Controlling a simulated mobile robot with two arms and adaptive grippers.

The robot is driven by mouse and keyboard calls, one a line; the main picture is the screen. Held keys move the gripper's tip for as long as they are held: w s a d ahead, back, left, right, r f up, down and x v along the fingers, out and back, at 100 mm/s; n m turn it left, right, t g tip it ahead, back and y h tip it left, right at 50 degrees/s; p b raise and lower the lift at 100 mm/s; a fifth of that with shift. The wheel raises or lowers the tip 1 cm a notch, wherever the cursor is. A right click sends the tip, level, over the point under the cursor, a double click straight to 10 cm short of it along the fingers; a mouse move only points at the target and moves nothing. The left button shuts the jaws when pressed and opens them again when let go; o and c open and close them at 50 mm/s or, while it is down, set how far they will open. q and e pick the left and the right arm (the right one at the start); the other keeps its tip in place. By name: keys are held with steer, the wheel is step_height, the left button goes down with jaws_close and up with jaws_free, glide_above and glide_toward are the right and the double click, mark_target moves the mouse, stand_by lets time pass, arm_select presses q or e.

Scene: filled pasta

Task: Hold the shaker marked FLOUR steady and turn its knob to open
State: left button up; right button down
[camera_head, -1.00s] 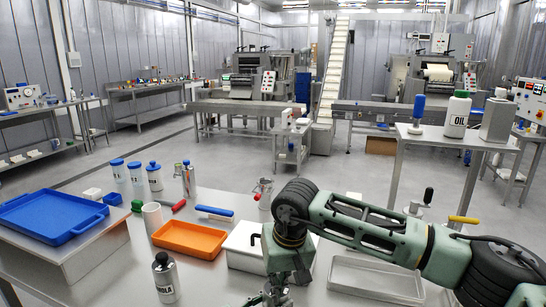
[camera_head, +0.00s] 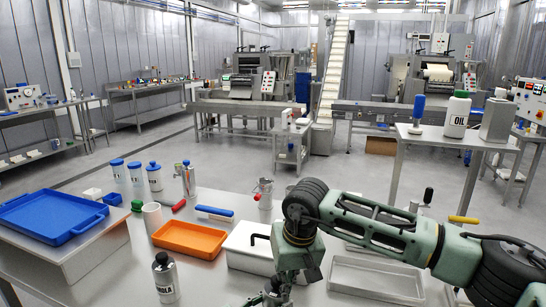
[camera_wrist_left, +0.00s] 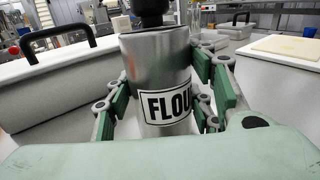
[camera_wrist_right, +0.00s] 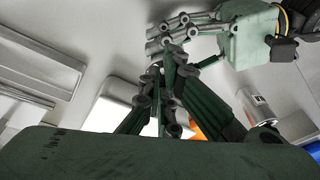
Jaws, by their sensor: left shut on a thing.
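In the left wrist view the FLOUR shaker (camera_wrist_left: 158,75) is a steel cylinder with a white label and a black knob (camera_wrist_left: 150,10) on top. It stands upright between the fingers of my left gripper (camera_wrist_left: 163,85), which is shut on its sides. My left gripper's linkage (camera_wrist_right: 168,35) also shows at the top of the right wrist view. My right gripper (camera_head: 268,294) points down at the bottom of the head view and hides the shaker there. In the right wrist view its fingers (camera_wrist_right: 162,80) converge near a dark thing, probably the knob; contact cannot be told.
A white bin (camera_head: 248,245) with a black handle stands behind. An orange tray (camera_head: 190,239), a blue tray (camera_head: 50,217) and another black-topped shaker (camera_head: 164,278) are to the left. A grey tray (camera_head: 375,280) lies to the right.

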steer(key=shift+s+d+f, duration=0.15)
steer(key=shift+d+f, duration=0.05)
steer(key=shift+f, duration=0.15)
steer(key=shift+a+r, duration=1)
steer(key=shift+r, duration=2.65)
steer(key=shift+s+a+f, duration=0.1)
steer(key=shift+s+f, duration=0.05)
steer(key=shift+f, duration=1.55)
steer(key=shift+s+a+f, duration=0.1)
steer(key=shift+f, duration=1.55)
steer(key=shift+w+d+f, duration=0.1)
steer(key=shift+d, duration=0.35)
